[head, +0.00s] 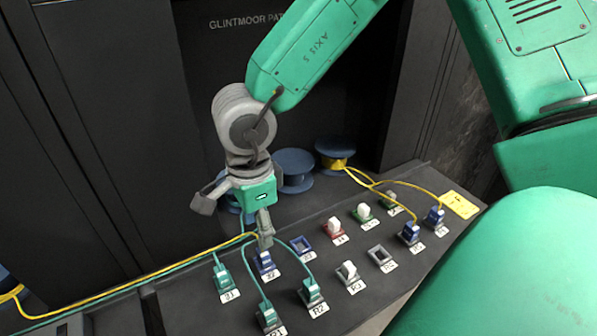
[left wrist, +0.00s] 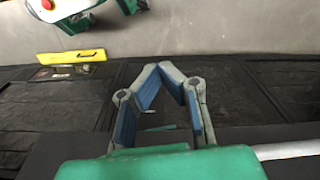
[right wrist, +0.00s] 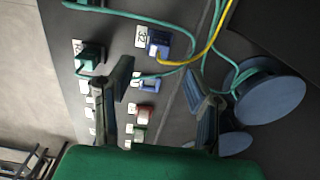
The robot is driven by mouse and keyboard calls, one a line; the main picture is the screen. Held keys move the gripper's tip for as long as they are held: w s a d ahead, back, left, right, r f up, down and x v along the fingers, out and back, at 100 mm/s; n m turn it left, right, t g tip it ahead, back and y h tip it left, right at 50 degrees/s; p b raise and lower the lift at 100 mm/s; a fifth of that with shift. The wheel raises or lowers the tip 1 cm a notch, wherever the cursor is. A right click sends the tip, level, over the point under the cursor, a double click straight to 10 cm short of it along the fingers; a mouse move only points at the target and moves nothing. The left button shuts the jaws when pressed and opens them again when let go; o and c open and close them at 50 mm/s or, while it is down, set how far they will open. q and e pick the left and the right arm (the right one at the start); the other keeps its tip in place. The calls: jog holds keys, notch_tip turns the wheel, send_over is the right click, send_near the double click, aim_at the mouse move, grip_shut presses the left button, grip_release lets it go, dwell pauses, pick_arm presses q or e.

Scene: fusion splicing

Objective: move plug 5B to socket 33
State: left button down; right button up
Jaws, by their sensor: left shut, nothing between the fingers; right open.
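Socket 33 (head: 301,244) is the empty blue frame beside the blue plug in socket 32, its label partly blurred. The blue plug (head: 264,262) at label 32 has a yellow cable; it also shows in the right wrist view (right wrist: 158,43). No plug marking 5B is readable. My right gripper (head: 234,218) is open and empty above the panel, one finger just above the plug at 32 in the head view; its fingers also show in the right wrist view (right wrist: 158,77). My left gripper (left wrist: 161,69) is shut and empty, away from the panel.
Green-cabled plugs (head: 222,278) fill neighbouring sockets 31, R1 and R2 (head: 312,291). Red, white and green sockets lie farther right, then two blue plugs (head: 410,232) on yellow cables. Blue spools (head: 293,172) stand behind. Cables cross left of socket 32.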

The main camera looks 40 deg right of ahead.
aim_at(263, 251)
jog(key=shift+d+f+b, duration=0.1)
jog(key=shift+f+b, duration=0.45)
jog(key=f+b, duration=0.2)
jog(key=b, duration=0.1)
jog(key=f+b, duration=0.2)
jog(key=b, duration=0.1)
jog(key=shift+d+f, duration=0.2)
jog(key=shift+f, duration=0.15)
jog(key=shift+a+f, duration=0.1)
jog(key=shift+f, duration=1.45)
jog(key=shift+s+p, duration=0.1)
jog(key=shift+p, duration=0.4)
